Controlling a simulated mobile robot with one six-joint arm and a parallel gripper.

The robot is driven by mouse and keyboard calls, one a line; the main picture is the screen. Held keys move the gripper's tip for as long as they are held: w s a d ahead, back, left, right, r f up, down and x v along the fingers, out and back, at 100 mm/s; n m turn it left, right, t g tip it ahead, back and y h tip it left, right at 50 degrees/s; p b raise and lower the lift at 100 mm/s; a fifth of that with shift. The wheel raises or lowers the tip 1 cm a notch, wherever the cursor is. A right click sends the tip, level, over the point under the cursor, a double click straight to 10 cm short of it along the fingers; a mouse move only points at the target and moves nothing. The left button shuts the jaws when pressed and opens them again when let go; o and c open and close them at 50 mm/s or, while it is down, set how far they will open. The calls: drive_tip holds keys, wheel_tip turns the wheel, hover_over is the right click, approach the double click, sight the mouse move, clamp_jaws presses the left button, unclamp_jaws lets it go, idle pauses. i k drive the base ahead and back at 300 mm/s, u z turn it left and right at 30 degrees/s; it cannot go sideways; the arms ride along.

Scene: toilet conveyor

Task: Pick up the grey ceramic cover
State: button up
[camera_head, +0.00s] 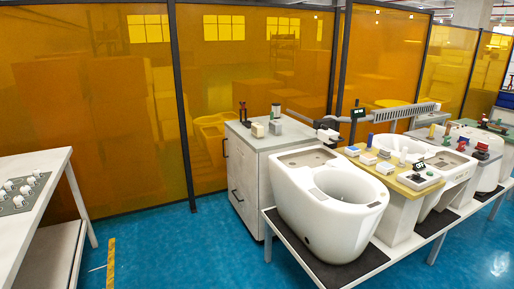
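I cannot single out the grey ceramic cover with certainty. Two small blocks, a pale one (257,130) and a greyer one (275,128), stand side by side on top of the grey cabinet (288,140). A white toilet bowl (300,205) stands in front of the cabinet, with a grey-beige recessed area (305,157) at its back. Several small white and blue blocks (368,159) lie on the yellow-topped table (405,180) to its right. My gripper is not in view.
A white table (30,165) at the left holds a grey plate (22,195) with several white pieces. More toilet bowls (440,160) stand along the conveyor at right. Orange screens (255,90) close off the back. The blue floor (170,245) between the tables is open.

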sight(275, 127)
drive_tip(key=u, duration=0.15)
drive_tip(key=i, duration=1.65)
drive_tip(key=u, duration=0.45)
drive_tip(key=i, duration=0.8)
drive_tip(key=u, duration=0.8)
drive_tip(key=i, duration=1)
drive_tip(key=u, duration=0.35)
